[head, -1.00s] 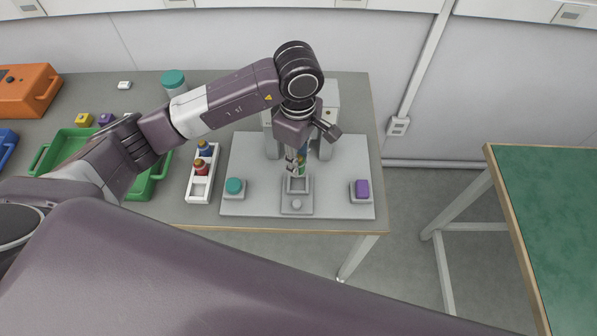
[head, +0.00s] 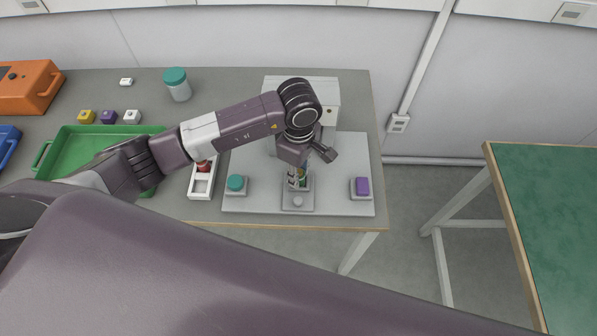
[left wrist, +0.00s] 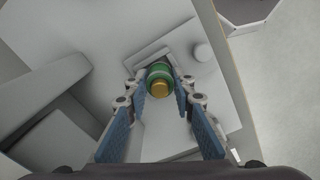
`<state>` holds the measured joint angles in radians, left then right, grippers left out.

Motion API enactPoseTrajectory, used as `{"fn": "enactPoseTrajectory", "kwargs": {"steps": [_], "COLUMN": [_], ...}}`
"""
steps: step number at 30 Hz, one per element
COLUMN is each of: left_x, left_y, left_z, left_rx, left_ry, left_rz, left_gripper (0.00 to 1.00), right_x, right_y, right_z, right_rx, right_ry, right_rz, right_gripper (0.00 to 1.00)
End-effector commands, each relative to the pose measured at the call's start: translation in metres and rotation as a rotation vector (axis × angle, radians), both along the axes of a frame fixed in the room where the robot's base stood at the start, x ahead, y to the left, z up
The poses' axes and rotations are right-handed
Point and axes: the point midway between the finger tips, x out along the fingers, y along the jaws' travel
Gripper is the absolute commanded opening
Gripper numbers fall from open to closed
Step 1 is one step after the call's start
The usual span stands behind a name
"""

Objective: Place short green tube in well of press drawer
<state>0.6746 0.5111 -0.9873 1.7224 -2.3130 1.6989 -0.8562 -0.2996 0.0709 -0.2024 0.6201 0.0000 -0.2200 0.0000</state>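My left gripper (head: 298,181) points down over the press drawer (head: 298,208), the small grey tray with a round knob in front of the press. The short green tube (left wrist: 160,73), with a brass-coloured end facing the camera, stands between the two blue-padded fingertips (left wrist: 161,88) in the left wrist view. The fingers appear closed on its sides. The tube is at the drawer's well, but the fingers partly hide the well, and I cannot tell how deep the tube sits. My right gripper is not in view.
The press (head: 328,96) stands behind on its grey base plate (head: 338,180). A teal button (head: 236,184) and a purple button (head: 361,187) flank the drawer. A white rack (head: 201,187) with a red tube is at left, partly under my arm. A green tray (head: 75,150) lies farther left.

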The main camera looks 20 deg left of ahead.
Motion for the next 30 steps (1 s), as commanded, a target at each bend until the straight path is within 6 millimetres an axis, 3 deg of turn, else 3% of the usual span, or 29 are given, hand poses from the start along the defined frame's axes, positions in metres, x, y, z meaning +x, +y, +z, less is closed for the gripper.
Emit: {"fn": "enactPoseTrajectory", "kwargs": {"steps": [4, 17, 30], "left_x": [0.0, 0.001, 0.001], "left_y": [0.0, 0.0, 0.0], "left_z": [0.001, 0.009, 0.098], "left_rx": [0.0, -0.001, 0.0], "left_ry": [0.0, -0.003, -0.005], "left_rz": [0.0, 0.001, -0.001], "left_gripper": [0.4, 0.4, 0.4], "right_x": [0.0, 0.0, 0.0], "right_y": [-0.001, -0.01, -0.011], "right_z": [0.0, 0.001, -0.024], "right_rx": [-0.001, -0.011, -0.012], "right_ry": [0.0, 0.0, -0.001], "right_rz": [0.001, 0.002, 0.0], "right_gripper": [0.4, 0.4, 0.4]}}
